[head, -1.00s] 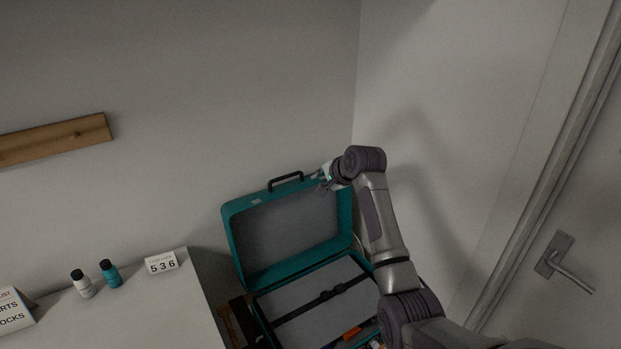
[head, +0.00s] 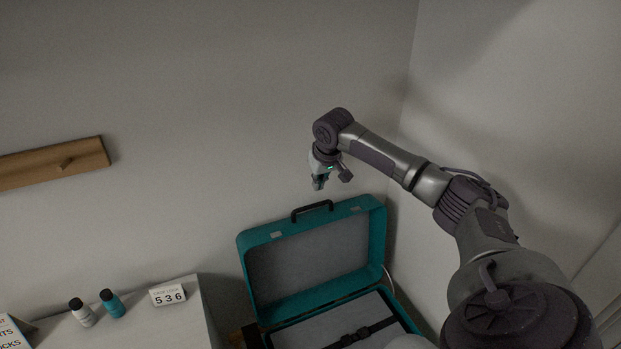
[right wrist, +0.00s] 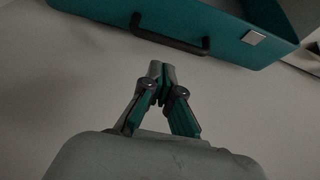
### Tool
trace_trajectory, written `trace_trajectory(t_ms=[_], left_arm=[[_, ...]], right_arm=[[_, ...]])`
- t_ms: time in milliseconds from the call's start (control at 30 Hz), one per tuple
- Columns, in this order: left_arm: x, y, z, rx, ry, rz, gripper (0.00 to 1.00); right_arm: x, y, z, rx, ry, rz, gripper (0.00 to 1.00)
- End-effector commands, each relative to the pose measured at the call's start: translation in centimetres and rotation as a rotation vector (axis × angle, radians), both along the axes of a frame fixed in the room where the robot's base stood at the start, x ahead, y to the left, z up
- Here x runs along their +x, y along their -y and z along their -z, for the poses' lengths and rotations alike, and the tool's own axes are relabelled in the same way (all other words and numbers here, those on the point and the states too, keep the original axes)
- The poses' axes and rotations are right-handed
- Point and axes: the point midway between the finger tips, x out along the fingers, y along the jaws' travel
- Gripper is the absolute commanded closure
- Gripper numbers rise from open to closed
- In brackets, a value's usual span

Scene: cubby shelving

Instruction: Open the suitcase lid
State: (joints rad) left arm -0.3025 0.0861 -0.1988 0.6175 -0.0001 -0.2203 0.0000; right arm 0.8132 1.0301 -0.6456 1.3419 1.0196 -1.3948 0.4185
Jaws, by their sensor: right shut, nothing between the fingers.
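The teal suitcase stands at the lower middle of the head view with its lid (head: 312,262) raised and leaning back near the wall. The lid's grey lining faces me, and a black handle (head: 312,209) sits on its top edge. The base (head: 362,322) shows a grey inside with a black strap; its front is cut off. My right gripper (head: 319,184) is above the lid's top edge, apart from it, shut and empty. In the right wrist view the closed fingertips (right wrist: 162,72) are near the handle (right wrist: 168,36) but not touching it. My left gripper is not in view.
A white cabinet (head: 140,322) at lower left holds a white bottle (head: 81,312), a teal bottle (head: 112,304) and a "536" sign (head: 167,294). A wooden rail (head: 55,165) is on the wall. The wall corner is close behind the lid.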

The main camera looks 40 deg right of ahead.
Motion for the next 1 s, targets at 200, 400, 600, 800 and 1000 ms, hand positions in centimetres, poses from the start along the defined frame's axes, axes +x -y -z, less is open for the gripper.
trace_trajectory(t_ms=[200,400,600,800,1000], left_arm=[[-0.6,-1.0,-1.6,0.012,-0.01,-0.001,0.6],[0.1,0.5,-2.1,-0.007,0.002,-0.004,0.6],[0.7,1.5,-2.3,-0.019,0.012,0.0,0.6],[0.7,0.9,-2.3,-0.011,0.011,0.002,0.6],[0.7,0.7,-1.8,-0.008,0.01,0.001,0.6]], right_arm=[[1.4,0.4,3.8,0.002,-0.003,0.003,1.0],[2.2,0.6,6.2,0.001,-0.001,0.003,1.0],[2.5,0.7,7.1,0.0,0.001,0.001,1.0],[2.5,0.7,7.1,0.0,0.002,0.001,1.0],[3.0,0.7,7.1,-0.004,0.012,0.001,1.0]])
